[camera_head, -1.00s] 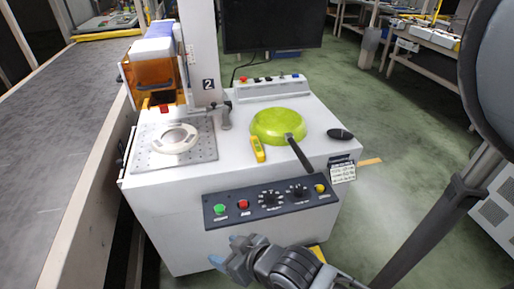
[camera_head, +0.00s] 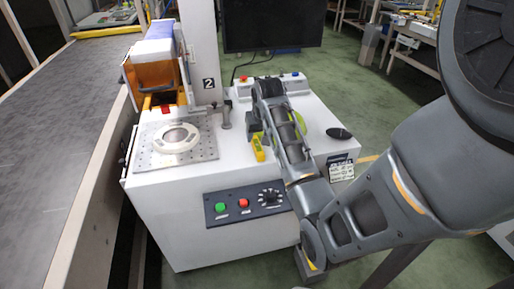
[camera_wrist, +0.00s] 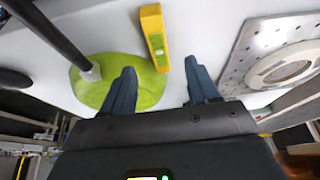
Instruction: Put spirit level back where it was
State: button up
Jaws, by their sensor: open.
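The yellow spirit level (camera_head: 258,147) lies on the white machine top, just left of my arm in the head view. In the wrist view the spirit level (camera_wrist: 154,38) shows its green vial and lies ahead of the fingertips, roughly between their lines. My gripper (camera_wrist: 160,80) is open and empty, its two blue-grey fingers apart, with the near end of the level close to the gap. I cannot tell how high the fingers are above the surface. In the head view my arm hides most of the gripper.
A green pan (camera_wrist: 148,88) with a dark handle (camera_wrist: 52,36) lies beside the level, partly behind a finger. A perforated plate with a ring (camera_head: 178,137) is at the left of the machine top. A dark oval object (camera_head: 339,133) lies near the right edge. A post (camera_head: 200,50) stands behind.

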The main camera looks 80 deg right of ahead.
aim_at(258, 147)
jog(key=shift+s+d+f, duration=0.1)
jog(key=shift+d, duration=0.2)
jog(key=shift+x, duration=1.2)
jog(key=x, duration=0.5)
jog(key=shift+s+a+f+p, duration=0.1)
jog(key=shift+a+p, duration=0.2)
jog(key=shift+p, duration=0.1)
grip_shut()
